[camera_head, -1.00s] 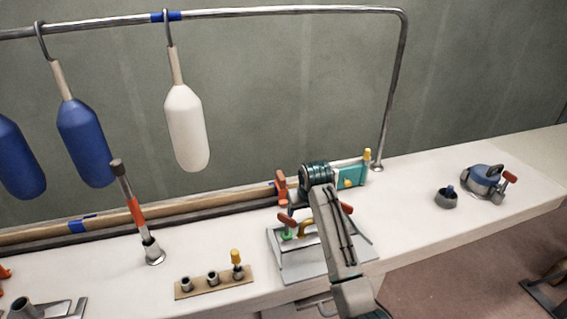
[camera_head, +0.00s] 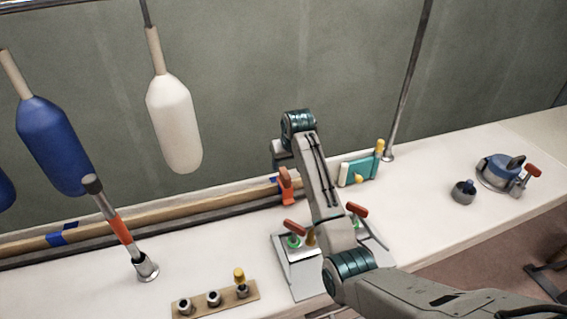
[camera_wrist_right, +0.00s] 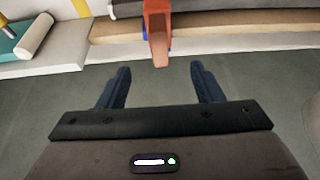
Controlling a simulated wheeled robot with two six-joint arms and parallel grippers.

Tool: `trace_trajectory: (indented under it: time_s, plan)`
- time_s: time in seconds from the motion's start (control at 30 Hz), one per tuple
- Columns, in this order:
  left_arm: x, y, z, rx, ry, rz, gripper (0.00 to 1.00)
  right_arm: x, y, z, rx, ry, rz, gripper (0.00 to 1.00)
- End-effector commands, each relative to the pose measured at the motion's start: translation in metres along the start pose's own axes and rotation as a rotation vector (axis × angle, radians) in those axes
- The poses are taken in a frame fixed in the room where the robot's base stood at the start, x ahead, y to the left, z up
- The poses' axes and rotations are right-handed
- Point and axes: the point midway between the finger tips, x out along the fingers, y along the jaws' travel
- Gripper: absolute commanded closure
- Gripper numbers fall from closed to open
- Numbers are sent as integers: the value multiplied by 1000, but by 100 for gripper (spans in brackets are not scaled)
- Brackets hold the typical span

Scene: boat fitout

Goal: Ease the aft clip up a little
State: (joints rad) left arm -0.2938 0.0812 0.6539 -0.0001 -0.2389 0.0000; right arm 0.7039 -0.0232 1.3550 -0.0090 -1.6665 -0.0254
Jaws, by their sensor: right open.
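An orange clip (camera_head: 287,186) sits on the long wooden rail (camera_head: 180,208) near the rail's right end, beside a band of blue tape. It also shows in the right wrist view (camera_wrist_right: 157,35), at the top middle, with blue beside it. My right gripper (camera_wrist_right: 160,84) is open, and its two dark fingers are apart with nothing between them. The clip lies just beyond the fingertips, roughly centred between them and apart from them. In the head view the right wrist stands above and close to the clip, and the fingers are hard to make out. My left gripper is not in view.
A teal block (camera_head: 361,171) with a yellow-topped post stands right of the clip. A grey plate fixture (camera_head: 300,275) with red-handled clamps lies in front, partly behind my arm. A white fender (camera_head: 174,125) hangs at the left.

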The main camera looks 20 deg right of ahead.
Motion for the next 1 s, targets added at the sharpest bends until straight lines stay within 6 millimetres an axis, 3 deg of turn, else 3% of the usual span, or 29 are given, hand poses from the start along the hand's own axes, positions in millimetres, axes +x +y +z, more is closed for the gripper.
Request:
trace_trajectory:
  time_s: [0.23, 0.5, 0.7, 1.0]
  plan:
    - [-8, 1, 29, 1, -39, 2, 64, 42, 0, 1, 0, -5, 0, 40]
    - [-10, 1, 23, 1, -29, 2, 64, 84, 0, 0, 0, -2, 0, 40]
    - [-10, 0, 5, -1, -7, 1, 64, 97, 0, 0, 0, 0, 0, 40]
    - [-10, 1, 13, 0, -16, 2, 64, 98, 0, 1, 0, 0, 0, 42]
